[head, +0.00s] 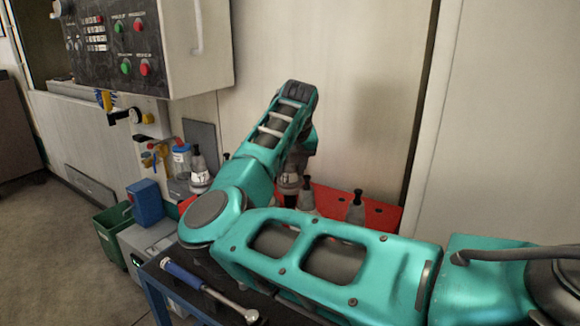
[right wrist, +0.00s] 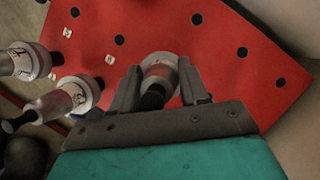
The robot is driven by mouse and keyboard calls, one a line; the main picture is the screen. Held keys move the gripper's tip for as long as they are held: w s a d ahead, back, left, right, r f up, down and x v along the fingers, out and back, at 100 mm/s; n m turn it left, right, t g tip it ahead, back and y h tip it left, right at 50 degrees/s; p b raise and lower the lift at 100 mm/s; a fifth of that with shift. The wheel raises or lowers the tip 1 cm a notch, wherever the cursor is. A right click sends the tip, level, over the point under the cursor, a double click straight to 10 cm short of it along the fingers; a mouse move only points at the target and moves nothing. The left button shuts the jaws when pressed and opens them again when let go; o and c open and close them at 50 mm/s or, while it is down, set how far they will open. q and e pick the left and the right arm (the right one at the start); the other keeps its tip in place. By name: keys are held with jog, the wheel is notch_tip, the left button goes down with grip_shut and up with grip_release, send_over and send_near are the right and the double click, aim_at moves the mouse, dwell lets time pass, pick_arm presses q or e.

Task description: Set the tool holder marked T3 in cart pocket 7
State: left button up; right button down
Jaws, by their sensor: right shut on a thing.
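My right gripper (head: 293,165) is at the end of the teal arm, pointing down over the red cart top (head: 385,212). In the right wrist view my right gripper (right wrist: 158,88) is shut on a grey tool holder (right wrist: 158,66) with a dark knob, between its two fingers. The held holder also shows below the gripper in the head view (head: 290,185). Its marking is too small to read with certainty. I cannot tell whether its lower end is in a pocket or just above the red plate (right wrist: 215,50). My left gripper is not in view.
Other tool holders stand close by, including ones in the wrist view (right wrist: 30,62) and (right wrist: 75,95). Several empty round pockets show in the plate. A torque wrench (head: 205,290) lies on the dark front surface. A control panel (head: 110,45) hangs at upper left.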

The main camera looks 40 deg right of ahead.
jog(key=shift+f+b, duration=0.35)
jog(key=c, duration=0.7)
grip_release()
jog(key=shift+o, duration=1.1)
jog(key=shift+f, duration=0.25)
